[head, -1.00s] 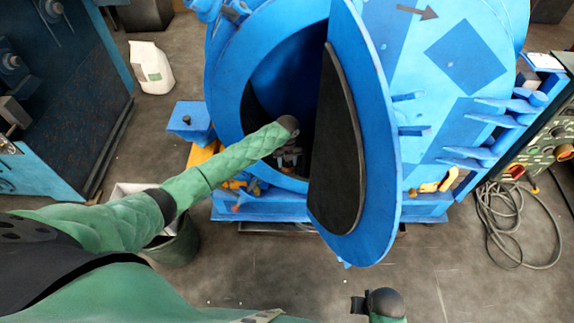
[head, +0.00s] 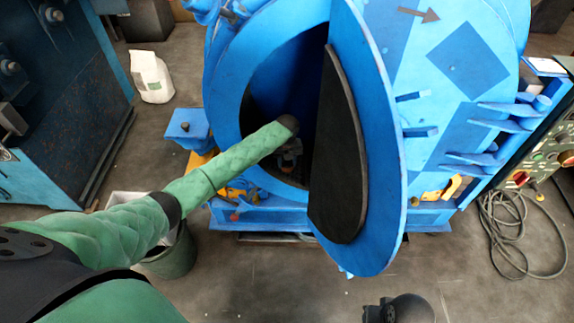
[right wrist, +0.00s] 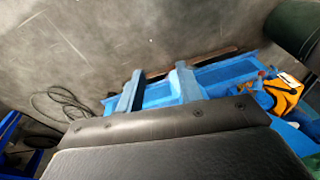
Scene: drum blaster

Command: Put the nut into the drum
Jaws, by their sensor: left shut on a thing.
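The blue drum (head: 225,95) stands at the centre of the head view, with its round door (head: 385,160) swung open to the right. My left arm reaches in from the left, and my left gripper (head: 289,160) is at the dark drum opening, in front of or inside it. It is shut on a small greyish thing, which I take to be the nut; its outline is too small and dark to make out. My right gripper (right wrist: 157,82) is open and empty in the right wrist view, with its two fingers apart above the floor and the blue base.
A grey bin (head: 170,250) stands below my left arm. A white container (head: 151,72) is on the floor at upper left. A blue machine (head: 60,110) stands far left. A control panel (head: 545,135) and coiled cable (head: 500,235) are at the right.

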